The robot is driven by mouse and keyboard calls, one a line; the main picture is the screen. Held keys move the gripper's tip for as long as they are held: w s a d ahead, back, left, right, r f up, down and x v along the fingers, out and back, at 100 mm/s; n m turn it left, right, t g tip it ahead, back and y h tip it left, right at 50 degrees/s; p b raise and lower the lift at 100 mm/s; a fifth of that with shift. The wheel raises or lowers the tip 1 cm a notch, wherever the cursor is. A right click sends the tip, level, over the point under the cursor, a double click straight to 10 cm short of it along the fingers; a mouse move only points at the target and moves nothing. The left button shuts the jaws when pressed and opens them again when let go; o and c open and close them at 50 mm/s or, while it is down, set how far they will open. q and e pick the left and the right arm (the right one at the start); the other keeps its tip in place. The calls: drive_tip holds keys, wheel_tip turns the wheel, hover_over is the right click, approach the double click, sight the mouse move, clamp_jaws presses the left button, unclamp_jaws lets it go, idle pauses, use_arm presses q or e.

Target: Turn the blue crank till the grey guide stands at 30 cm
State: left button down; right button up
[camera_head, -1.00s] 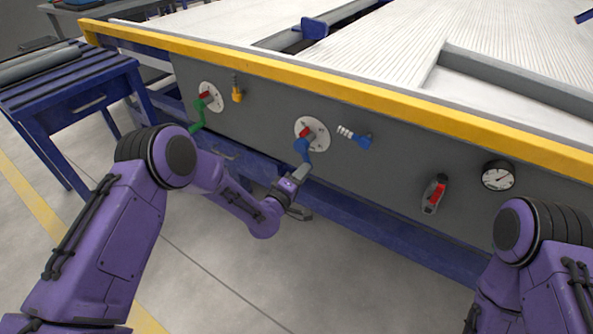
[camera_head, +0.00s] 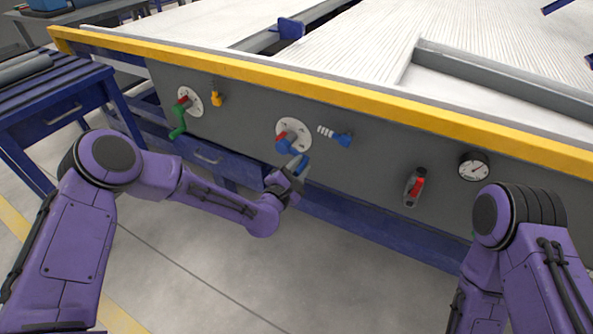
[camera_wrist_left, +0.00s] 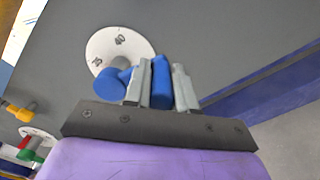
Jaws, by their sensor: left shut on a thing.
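The blue crank (camera_head: 284,147) sits on a round white dial (camera_head: 300,124) with a red mark, on the grey front panel of the machine. My left gripper (camera_head: 297,168) is shut on the crank's blue handle, below the dial. In the left wrist view, the handle (camera_wrist_left: 160,84) stands between the two grey fingers, and the dial (camera_wrist_left: 140,44) shows 40 and another number that is hard to read. A grey bar (camera_head: 490,76) lies across the ribbed white bed; I cannot tell for sure that it is the guide. My right gripper is out of view.
A green crank (camera_head: 177,130) on its own dial and a yellow knob (camera_head: 216,99) are to the left. A blue knob (camera_head: 342,139), a red switch (camera_head: 416,186) and a gauge (camera_head: 473,167) are to the right. A yellow edge (camera_head: 330,92) runs above the panel.

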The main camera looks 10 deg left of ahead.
sight(297, 153)
use_arm(q)
drive_tip(key=r+n, duration=0.1)
drive_tip(key=n, duration=0.1)
drive_tip(key=shift+r+n, duration=0.35)
drive_tip(key=shift+n, duration=0.05)
drive_tip(key=r+n+b, duration=0.1)
drive_tip(key=n, duration=0.1)
drive_tip(key=shift+r+n, duration=0.35)
drive_tip(key=shift+n, duration=0.05)
drive_tip(key=n, duration=0.1)
drive_tip(key=r+n+b, duration=0.1)
drive_tip(key=shift+w+a+r+n, duration=0.1)
drive_tip(key=shift+a+r+n, duration=0.15)
drive_tip(key=shift+a+n, duration=0.1)
drive_tip(key=shift+w+a+r+n+b, duration=0.1)
drive_tip(key=shift+a+r+n+b, duration=0.3)
drive_tip(key=shift+n, duration=0.45)
drive_tip(key=shift+w+a+r+n+b, duration=0.1)
drive_tip(key=shift+a+r+n+b, duration=0.1)
drive_tip(key=shift+r+n+b, duration=0.5)
drive_tip(key=shift+f, duration=0.1)
drive_tip(key=c, duration=0.9)
unclamp_jaws()
drive_tip(key=p+v, duration=0.1)
drive_tip(key=v, duration=0.9)
drive_tip(key=shift+s+a, duration=0.15)
drive_tip(key=shift+s, duration=0.1)
